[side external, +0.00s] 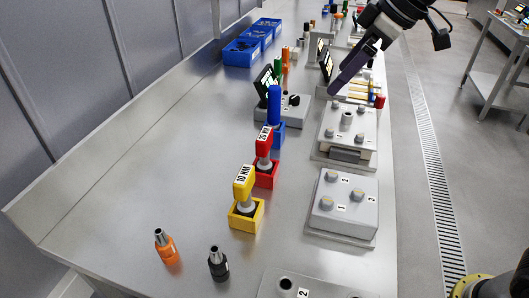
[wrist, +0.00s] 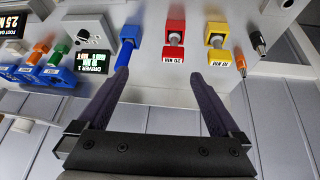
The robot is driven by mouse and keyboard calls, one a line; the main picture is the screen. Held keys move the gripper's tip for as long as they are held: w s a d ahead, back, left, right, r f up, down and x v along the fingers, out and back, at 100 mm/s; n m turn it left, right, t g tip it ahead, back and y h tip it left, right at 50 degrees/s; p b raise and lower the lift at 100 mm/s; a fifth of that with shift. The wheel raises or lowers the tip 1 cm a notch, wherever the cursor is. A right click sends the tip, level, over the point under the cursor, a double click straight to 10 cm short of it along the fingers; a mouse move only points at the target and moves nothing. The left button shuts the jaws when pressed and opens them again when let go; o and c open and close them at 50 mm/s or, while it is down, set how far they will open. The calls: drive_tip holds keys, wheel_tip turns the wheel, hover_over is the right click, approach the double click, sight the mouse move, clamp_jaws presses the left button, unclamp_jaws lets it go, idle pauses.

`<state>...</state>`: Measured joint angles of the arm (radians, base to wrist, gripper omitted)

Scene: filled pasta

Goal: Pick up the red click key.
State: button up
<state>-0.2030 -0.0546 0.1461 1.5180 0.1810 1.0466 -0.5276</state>
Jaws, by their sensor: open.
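The red click key (side external: 264,147) stands upright in a red holder block (side external: 265,178) on the steel bench, with a white label on its head. The key also shows in the wrist view (wrist: 176,24), beyond my fingertips and slightly right of midway between them. My gripper (side external: 335,90) is open and empty, raised above the bench to the right of the key and farther back in the side view. In the wrist view, my gripper (wrist: 159,75) shows two fingers spread wide with nothing between them. It is clear of the key.
A yellow key (side external: 243,182) in a yellow holder and a blue tool (side external: 274,107) in a blue holder flank the red one. Grey fixture boxes (side external: 345,203) stand to the right. Orange (side external: 165,246) and black (side external: 218,263) pieces stand in front.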

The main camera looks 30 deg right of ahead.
drive_tip(key=n+g, duration=0.1)
approach(264, 145)
drive_tip(key=w+d+r, duration=0.2)
drive_tip(key=d+r, duration=0.1)
drive_tip(key=d, duration=0.1)
drive_tip(key=shift+g, duration=0.5)
drive_tip(key=x, duration=0.9)
drive_tip(key=shift+s+a+f, duration=0.25)
drive_tip(key=shift+a+f, duration=0.1)
drive_tip(key=shift+a, duration=0.05)
drive_tip(key=shift+w+x, duration=0.15)
drive_tip(key=shift+x, duration=1.5)
drive_tip(key=shift+w+x, duration=0.15)
drive_tip(key=shift+x, duration=1.45)
drive_tip(key=shift+a+r, duration=0.1)
drive_tip(key=shift+r, duration=0.1)
drive_tip(key=c, duration=1.5)
wheel_tip(264, 145, up, 10)
